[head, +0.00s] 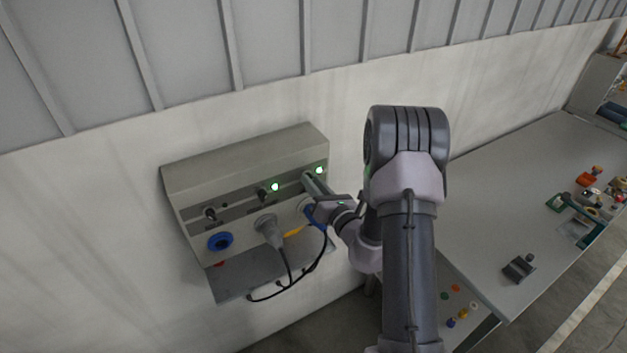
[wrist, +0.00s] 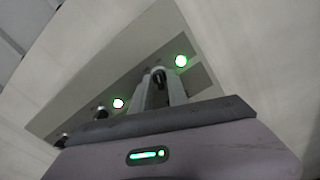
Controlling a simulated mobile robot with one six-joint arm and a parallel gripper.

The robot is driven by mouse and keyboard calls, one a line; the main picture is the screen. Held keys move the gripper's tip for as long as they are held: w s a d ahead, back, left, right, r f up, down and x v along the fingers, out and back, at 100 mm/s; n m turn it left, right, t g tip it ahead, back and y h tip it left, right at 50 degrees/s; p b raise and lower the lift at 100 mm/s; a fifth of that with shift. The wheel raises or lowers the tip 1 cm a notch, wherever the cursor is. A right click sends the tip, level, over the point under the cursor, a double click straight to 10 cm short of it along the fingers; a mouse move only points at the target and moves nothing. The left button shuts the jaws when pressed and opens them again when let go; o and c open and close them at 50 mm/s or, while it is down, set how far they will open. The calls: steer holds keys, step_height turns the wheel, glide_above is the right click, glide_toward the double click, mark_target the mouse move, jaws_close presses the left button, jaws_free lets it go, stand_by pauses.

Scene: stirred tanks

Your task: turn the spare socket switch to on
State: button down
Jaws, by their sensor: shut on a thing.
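A grey socket panel (head: 240,165) on the wall carries a row of three switches above its sockets. My gripper (head: 309,179) is at the right-hand switch; in the wrist view its two fingers are shut on that dark switch knob (wrist: 158,76). The green lamp (head: 319,170) beside this switch is lit. The middle switch (head: 263,193) also has a lit green lamp (head: 275,187). The left switch (head: 210,213) has a dark lamp (head: 224,205). I cannot read any label saying which socket is spare.
A blue socket (head: 220,241) at the left is empty. A grey plug (head: 269,230) with a black cable sits in the middle socket. My arm partly hides the blue right socket (head: 309,210). A workbench (head: 500,190) with small items stands at the right.

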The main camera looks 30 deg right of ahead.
steer(key=shift+m, duration=0.6)
steer(key=shift+p, duration=0.3)
steer(key=c, duration=1.5)
jaws_free()
steer(key=s, duration=0.5)
steer(key=s+p, duration=0.1)
steer(key=s, duration=1.1)
steer(key=shift+s+d, duration=0.2)
steer(key=shift+d, duration=0.05)
